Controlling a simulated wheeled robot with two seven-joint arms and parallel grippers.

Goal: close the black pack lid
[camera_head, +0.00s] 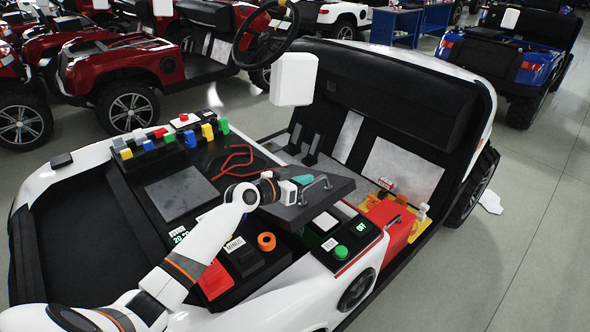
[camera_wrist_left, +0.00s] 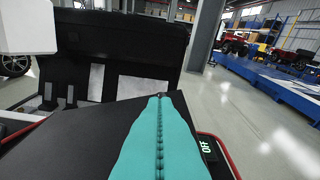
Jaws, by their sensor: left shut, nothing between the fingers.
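The fingers are shut and empty. In the left wrist view the teal fingers (camera_wrist_left: 160,140) lie together over a broad black surface that looks like the lid (camera_wrist_left: 85,140). Whether they touch it cannot be told. My right gripper is out of view.
The white tester car carries an orange knob (camera_head: 266,241), a green button (camera_head: 341,252) and a lit green display (camera_head: 361,227) near the lid. A red box (camera_head: 392,222) stands to the right. Coloured blocks (camera_head: 168,138) and a steering wheel (camera_head: 266,35) are behind. Open floor lies right.

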